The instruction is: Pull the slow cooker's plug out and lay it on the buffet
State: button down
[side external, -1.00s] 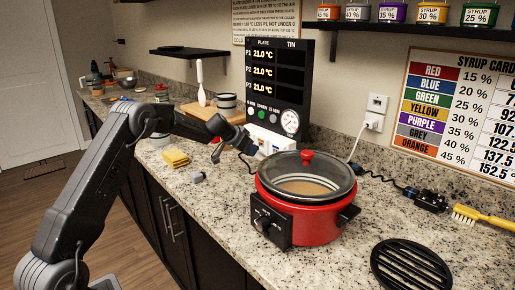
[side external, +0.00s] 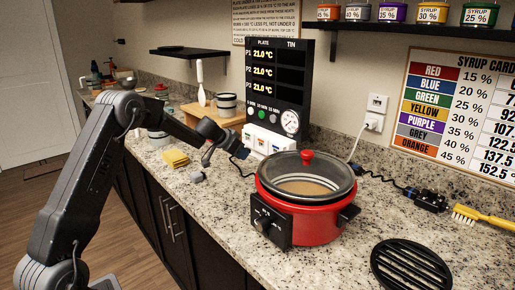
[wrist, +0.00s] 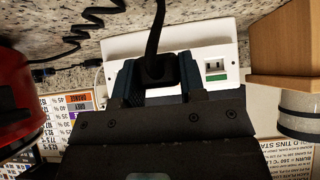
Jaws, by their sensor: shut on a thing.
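The red slow cooker (side external: 310,222) with a glass lid stands on the speckled stone buffet (side external: 215,215). Its edge also shows at the left of the wrist view (wrist: 12,100). My gripper (side external: 241,152) is left of the cooker, in front of the white socket block (side external: 268,143). In the wrist view my gripper (wrist: 157,85) is shut on the black plug (wrist: 154,70), whose cord runs up the picture. The white block (wrist: 212,62) lies beyond the plug. The plug's front is hidden, so I cannot tell whether its prongs are clear of the socket.
A black panel with temperature readings and a gauge (side external: 278,85) rises behind the block. A yellow sponge (side external: 176,158) and a small grey item (side external: 197,177) lie at left. A black round trivet (side external: 411,265) lies at front right.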

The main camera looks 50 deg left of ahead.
jog(key=shift+s, duration=0.1)
jog(key=s+d+m+g+h, duration=0.1)
jog(key=s+d+m+h, duration=0.1)
jog(key=s+m, duration=0.1)
jog(key=s+d+m+h, duration=0.2)
jog(key=s+m, duration=0.1)
jog(key=s, duration=0.3)
jog(key=s+d+m+g+h, duration=0.1)
jog(key=s+d+m+h, duration=0.1)
jog(key=s, duration=0.3)
jog(key=shift+s+d+f+m+g, duration=0.25)
jog(key=shift+d+f+m+g, duration=0.1)
jog(key=shift+d+m, duration=0.15)
jog(key=shift+s+f, duration=0.15)
jog(key=shift+f, duration=2.35)
jog(key=c, duration=0.6)
grip_release()
jog(key=shift+r, duration=0.1)
